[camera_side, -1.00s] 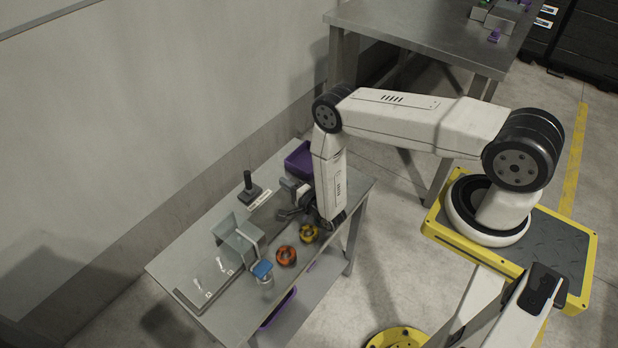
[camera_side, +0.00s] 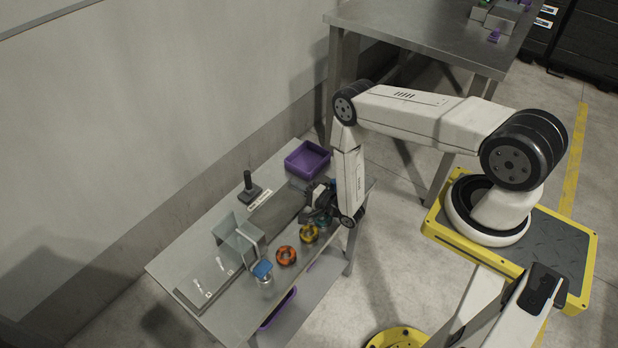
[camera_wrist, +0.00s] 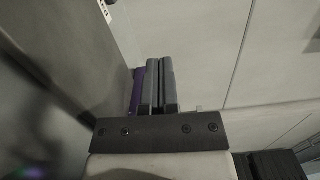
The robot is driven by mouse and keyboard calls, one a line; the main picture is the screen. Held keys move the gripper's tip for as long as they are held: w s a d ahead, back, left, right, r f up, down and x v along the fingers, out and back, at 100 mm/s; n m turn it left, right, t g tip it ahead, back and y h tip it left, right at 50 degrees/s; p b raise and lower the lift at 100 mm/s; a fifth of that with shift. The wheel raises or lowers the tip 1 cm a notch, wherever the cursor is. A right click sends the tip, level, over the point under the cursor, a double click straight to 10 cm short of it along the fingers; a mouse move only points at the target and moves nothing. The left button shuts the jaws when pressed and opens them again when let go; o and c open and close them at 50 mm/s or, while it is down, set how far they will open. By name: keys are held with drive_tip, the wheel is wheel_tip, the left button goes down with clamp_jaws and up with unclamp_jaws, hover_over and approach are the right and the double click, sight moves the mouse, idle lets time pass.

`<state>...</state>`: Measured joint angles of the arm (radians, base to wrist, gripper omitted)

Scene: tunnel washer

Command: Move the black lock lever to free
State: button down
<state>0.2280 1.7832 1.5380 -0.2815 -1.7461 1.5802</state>
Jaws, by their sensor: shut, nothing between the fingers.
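The black lock lever (camera_side: 248,184) stands upright from its dark base on the table, toward the wall, in the side view. A small white label (camera_side: 259,200) lies in front of it, too small to read. My gripper (camera_side: 313,195) is to the right of the lever, apart from it, over the right part of the table. In the wrist view my two gripper fingers (camera_wrist: 160,85) lie side by side, shut and empty. The lever is not recognisable in the wrist view.
A purple bin (camera_side: 307,158) sits at the table's far end. Along the front edge are a yellow ring (camera_side: 309,234), an orange ring (camera_side: 286,256) and a blue-topped part (camera_side: 262,270). A grey bracket (camera_side: 226,232) stands left of the lever. The wall is close behind.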

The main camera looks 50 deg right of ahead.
sight(248, 180)
drive_tip(key=shift+w, duration=0.2)
drive_tip(key=w, duration=0.9)
drive_tip(key=shift+w+a, duration=0.25)
drive_tip(key=shift+w, duration=0.05)
drive_tip(key=a, duration=0.2)
drive_tip(key=shift+w+a+r, duration=0.1)
drive_tip(key=shift+w+a, duration=0.2)
drive_tip(key=shift+a, duration=0.05)
drive_tip(key=shift+w+a, duration=0.1)
drive_tip(key=shift+a, duration=0.5)
